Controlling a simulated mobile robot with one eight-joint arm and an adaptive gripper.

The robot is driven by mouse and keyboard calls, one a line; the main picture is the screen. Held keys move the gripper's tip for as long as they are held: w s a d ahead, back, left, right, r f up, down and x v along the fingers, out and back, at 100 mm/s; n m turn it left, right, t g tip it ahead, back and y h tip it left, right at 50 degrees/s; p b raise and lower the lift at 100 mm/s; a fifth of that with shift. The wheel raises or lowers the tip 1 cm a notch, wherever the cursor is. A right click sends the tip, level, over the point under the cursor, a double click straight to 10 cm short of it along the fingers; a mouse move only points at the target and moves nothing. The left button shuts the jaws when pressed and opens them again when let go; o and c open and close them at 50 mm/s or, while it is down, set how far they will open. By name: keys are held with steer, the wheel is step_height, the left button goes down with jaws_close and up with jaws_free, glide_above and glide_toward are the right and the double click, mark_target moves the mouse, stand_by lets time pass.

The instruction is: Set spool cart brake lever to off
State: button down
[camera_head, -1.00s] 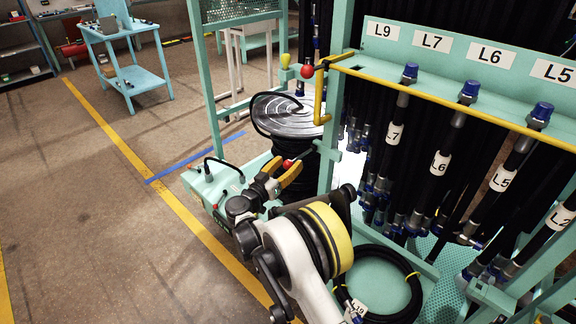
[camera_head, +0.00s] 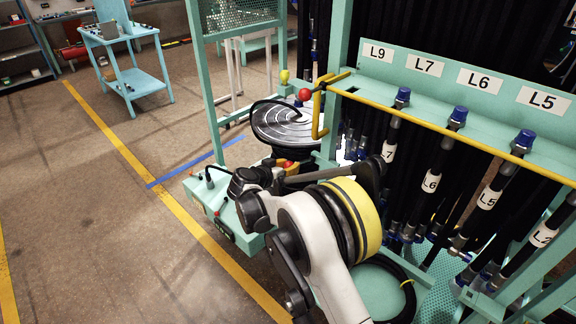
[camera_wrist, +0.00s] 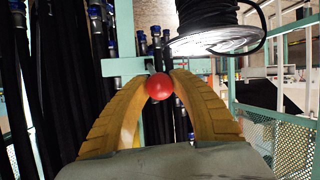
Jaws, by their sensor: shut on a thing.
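My gripper (camera_wrist: 159,80) is shut on a red ball knob (camera_wrist: 159,87), which sits between its two curved yellow fingertips in the wrist view. In the head view my gripper (camera_head: 286,165) is low in front of the spool (camera_head: 287,122), partly hidden by my own arm, with a bit of red at its fingers. The lever shaft below the knob is hidden, so I cannot tell the lever's position. The teal spool cart base (camera_head: 205,190) shows left of my gripper. The spool also shows at the top of the wrist view (camera_wrist: 210,40).
Another red ball (camera_head: 305,94) and a yellow ball (camera_head: 285,75) stand above the spool. A yellow rail (camera_head: 430,125) crosses the teal rack with hanging labelled hoses (camera_head: 431,182) at right. A coiled hose (camera_head: 405,290) lies below.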

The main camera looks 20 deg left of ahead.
steer(key=r+g+p, duration=0.1)
steer(key=w+r+p, duration=0.1)
steer(key=r, duration=0.1)
steer(key=w+r+g+p, duration=0.1)
steer(key=shift+d+r+g+y, duration=0.2)
steer(key=shift+d+g+y, duration=0.1)
steer(key=shift+d+y, duration=0.1)
steer(key=shift+w+d+r+m+g+y+p, duration=0.3)
steer(key=shift+w+r+g+p, duration=0.35)
steer(key=shift+g+p, duration=0.15)
steer(key=shift+w+r+p, duration=0.3)
steer(key=shift+w+r, duration=0.1)
steer(key=shift+w, duration=0.1)
steer(key=shift+d, duration=0.1)
steer(key=c, duration=1)
jaws_free()
steer(key=shift+s, duration=0.1)
steer(key=shift+c, duration=0.2)
